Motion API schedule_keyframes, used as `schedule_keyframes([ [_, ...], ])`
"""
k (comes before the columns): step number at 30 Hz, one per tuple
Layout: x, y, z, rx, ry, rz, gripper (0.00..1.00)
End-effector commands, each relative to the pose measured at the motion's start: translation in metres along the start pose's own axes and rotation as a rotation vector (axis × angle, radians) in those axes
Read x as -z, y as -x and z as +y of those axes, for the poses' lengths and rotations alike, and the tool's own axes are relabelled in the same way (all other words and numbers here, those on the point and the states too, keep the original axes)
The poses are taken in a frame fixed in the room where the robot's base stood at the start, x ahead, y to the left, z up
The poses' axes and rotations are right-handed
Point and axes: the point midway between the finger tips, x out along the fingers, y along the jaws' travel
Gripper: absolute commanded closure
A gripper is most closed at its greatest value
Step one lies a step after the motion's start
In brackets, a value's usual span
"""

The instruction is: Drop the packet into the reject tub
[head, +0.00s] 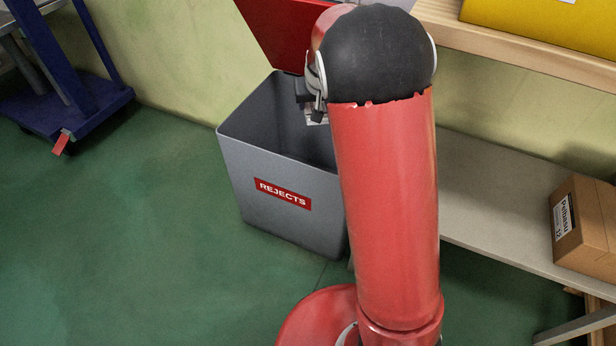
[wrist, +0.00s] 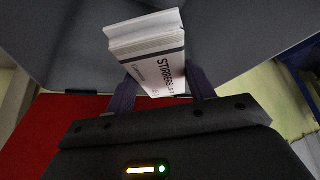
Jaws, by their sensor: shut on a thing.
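The reject tub (head: 255,160) is a grey, open-topped bin with a red "REJECTS" label, standing on the green floor. The packet (wrist: 150,50) is a white box printed "STIRRERS". In the wrist view my gripper (wrist: 160,86) is shut on it, with a dark finger on each side. The tub's grey walls (wrist: 255,40) show behind the packet there. In the head view a small part of the packet (head: 316,117) shows at the tub's mouth, beside my arm. My arm hides the tub's right side and most of the gripper. The tub's bottom is not clearly seen.
A red panel (head: 288,32) rises behind the tub. A blue trolley (head: 70,95) stands at the far left. A grey bench (head: 480,200) with a cardboard box (head: 588,225) is at the right, under a wooden shelf (head: 520,45). The floor at left is clear.

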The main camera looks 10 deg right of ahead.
Motion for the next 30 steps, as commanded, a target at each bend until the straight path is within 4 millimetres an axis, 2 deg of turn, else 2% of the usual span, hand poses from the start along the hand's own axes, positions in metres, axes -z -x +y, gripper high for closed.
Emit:
schedule_keyframes([
  [1,-0.006,-0.010,0.000,0.000,0.001,0.000,0.69],
  [4,-0.010,-0.017,0.000,0.000,0.001,0.000,0.69],
  [14,-0.011,-0.019,0.000,0.000,0.000,0.001,0.69],
  [15,-0.011,-0.019,0.000,0.000,0.000,0.000,0.44],
  [20,-0.011,-0.019,0.000,0.000,0.000,0.000,0.23],
  [30,-0.011,-0.015,0.000,0.001,0.001,0.001,0.21],
])
